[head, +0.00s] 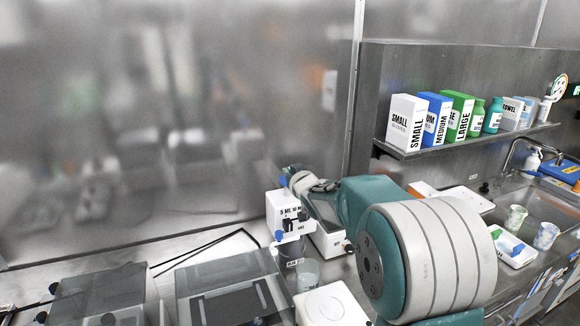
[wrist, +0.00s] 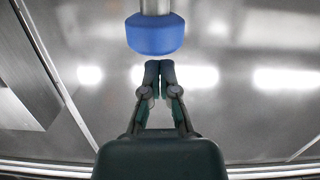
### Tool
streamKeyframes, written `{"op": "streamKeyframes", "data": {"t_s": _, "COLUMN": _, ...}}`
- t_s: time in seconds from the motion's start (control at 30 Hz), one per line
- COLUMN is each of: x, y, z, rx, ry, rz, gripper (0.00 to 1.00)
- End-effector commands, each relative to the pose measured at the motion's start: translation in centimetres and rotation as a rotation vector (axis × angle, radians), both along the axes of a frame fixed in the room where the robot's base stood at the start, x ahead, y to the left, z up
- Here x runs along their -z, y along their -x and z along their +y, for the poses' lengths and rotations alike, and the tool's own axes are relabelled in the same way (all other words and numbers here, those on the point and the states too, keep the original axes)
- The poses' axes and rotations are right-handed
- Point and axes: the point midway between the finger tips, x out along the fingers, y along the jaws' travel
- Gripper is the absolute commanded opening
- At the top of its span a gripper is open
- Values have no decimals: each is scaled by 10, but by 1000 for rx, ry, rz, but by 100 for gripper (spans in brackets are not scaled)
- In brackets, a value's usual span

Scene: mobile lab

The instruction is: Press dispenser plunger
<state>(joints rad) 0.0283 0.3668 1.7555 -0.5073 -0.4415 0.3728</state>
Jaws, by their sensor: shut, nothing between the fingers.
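In the wrist view a blue plunger knob (wrist: 155,35) on a metal rod fills the top middle. A blue spot in the head view (head: 283,181), above the dispenser body, looks like the same knob. My gripper (wrist: 159,66) is shut and empty. Its fingertips point at the knob, with a small gap between them in the picture. In the head view my gripper (head: 290,171) is small beside the knob, and my arm hides what is behind it.
A clear beaker (head: 308,273) stands below the dispenser. A white device (head: 331,306) and dark-lidded boxes (head: 232,300) crowd the front bench. A shelf (head: 470,140) of boxes and bottles hangs at right, above a sink (head: 540,205) and cups (head: 515,218). A metal wall rises behind.

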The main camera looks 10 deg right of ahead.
Motion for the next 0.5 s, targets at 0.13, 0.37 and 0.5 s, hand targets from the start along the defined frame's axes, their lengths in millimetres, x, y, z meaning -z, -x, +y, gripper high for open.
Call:
{"op": "streamKeyframes", "data": {"t_s": 0.13, "x": 6, "y": -1, "z": -1, "rx": 1, "ry": 0, "rz": 0, "gripper": 0}}
{"op": "streamKeyframes", "data": {"t_s": 0.37, "x": 6, "y": 0, "z": -1, "rx": 1, "ry": 0, "rz": 0, "gripper": 0}}
{"op": "streamKeyframes", "data": {"t_s": 0.5, "x": 13, "y": -1, "z": 0, "rx": 0, "ry": -1, "rz": 2, "gripper": 0}}
